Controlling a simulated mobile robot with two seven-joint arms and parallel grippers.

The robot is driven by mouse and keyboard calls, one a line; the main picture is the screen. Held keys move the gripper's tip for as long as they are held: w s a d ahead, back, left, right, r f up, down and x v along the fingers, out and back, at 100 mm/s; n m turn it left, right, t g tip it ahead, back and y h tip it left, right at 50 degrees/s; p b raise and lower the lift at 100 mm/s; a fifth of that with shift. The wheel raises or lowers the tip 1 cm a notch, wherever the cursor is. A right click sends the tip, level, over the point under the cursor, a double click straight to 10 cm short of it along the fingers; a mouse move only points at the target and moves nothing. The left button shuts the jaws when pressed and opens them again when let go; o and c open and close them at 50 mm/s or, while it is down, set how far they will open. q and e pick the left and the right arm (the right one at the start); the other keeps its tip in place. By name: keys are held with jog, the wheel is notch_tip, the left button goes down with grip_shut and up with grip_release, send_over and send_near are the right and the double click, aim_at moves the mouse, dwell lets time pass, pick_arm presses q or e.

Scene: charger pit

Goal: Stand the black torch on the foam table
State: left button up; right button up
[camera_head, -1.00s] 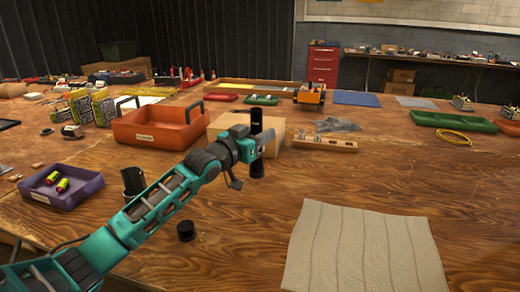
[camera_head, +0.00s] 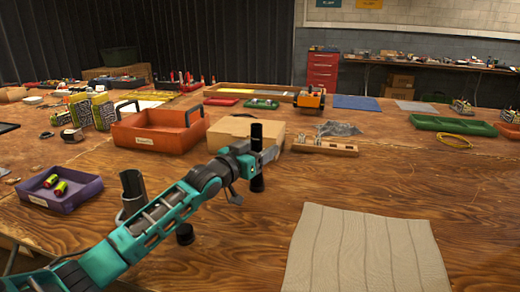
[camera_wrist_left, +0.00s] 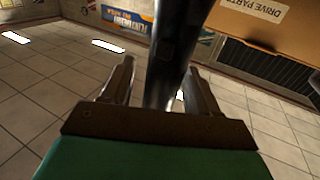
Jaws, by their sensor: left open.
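The black torch (camera_head: 257,133) is upright behind the near-left part of the wooden table (camera_head: 400,180), its lower end at the table surface; I cannot tell for sure if it touches. My left gripper (camera_head: 262,156) is around the torch's middle with its jaws open. In the left wrist view the torch (camera_wrist_left: 172,50) runs between the two spread fingers (camera_wrist_left: 160,85). A beige ridged pad (camera_head: 365,250), perhaps the foam, lies flat and empty at the front right. My right gripper is out of view.
A cardboard box (camera_head: 225,129) and orange tote (camera_head: 150,133) are behind the torch. A purple tray (camera_head: 85,193) is at left.

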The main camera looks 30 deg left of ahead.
pick_arm(q)
jog(key=shift+r, duration=0.1)
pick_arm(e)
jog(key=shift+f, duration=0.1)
pick_arm(q)
jog(key=s+a+p, duration=0.1)
jog(key=s+p, duration=0.1)
jog(key=s, duration=0.5)
jog(key=shift+s, duration=0.2)
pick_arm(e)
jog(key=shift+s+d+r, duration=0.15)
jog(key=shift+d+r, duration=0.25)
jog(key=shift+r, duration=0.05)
pick_arm(q)
jog(key=shift+a, duration=0.1)
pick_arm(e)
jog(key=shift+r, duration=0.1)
